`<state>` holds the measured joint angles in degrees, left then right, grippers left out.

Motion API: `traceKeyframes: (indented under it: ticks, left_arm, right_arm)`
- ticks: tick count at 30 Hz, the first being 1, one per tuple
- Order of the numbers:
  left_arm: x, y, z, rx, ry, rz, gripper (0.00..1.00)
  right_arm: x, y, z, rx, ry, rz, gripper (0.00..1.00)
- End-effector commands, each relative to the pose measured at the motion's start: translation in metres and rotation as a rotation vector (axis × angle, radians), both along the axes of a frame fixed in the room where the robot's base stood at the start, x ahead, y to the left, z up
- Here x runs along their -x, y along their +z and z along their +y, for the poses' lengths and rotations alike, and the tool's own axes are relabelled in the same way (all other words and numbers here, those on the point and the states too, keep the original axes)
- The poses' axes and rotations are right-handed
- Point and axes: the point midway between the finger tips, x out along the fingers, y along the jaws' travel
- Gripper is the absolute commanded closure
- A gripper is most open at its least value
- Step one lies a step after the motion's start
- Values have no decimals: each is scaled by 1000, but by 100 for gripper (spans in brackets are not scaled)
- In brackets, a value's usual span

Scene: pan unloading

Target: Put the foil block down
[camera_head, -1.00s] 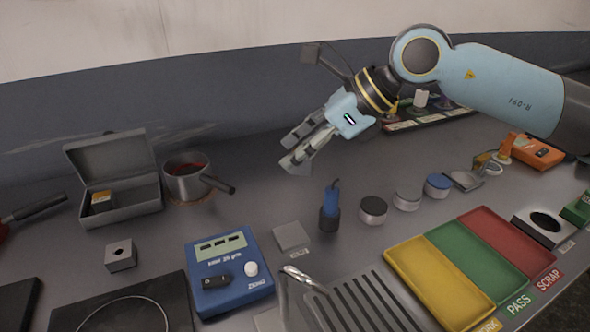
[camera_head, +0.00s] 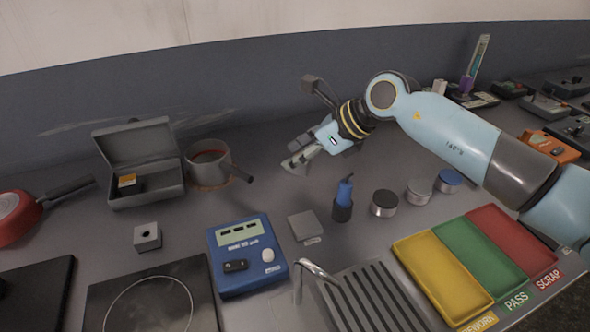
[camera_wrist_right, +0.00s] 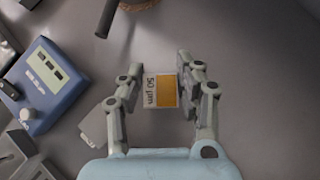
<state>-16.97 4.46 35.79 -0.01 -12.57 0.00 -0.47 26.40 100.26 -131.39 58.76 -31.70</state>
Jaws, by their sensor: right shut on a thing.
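My right gripper (camera_head: 291,163) is over the back middle of the bench, right of the saucepan. In the right wrist view, its two fingers (camera_wrist_right: 157,80) are shut on the foil block (camera_wrist_right: 162,90), a small block with an orange-yellow patch and a white strip reading "50 µm". The fingers hide the foil block in the head view. I cannot tell its exact height above the bench. My left gripper is not in view.
The open grey box (camera_head: 147,184) with a small yellow-marked block inside and the saucepan (camera_head: 209,172) stand left of my gripper. The blue instrument (camera_head: 247,283), a grey square plate (camera_head: 305,226) and a blue-topped tool (camera_head: 343,199) stand nearer. Bare bench lies below the gripper.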

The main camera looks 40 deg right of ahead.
Motion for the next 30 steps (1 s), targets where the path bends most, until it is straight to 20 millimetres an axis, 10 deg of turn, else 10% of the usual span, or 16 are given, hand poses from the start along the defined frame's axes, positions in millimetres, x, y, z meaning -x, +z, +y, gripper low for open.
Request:
traceKeyframes:
  ticks: [23,24,30]
  left_arm:
    - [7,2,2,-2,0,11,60]
    - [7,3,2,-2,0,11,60]
    - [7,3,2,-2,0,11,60]
  right_arm:
    - [-6,-48,4,1,1,0,100]
    - [-6,-47,4,1,1,0,62]
    - [-6,-47,4,1,1,0,43]
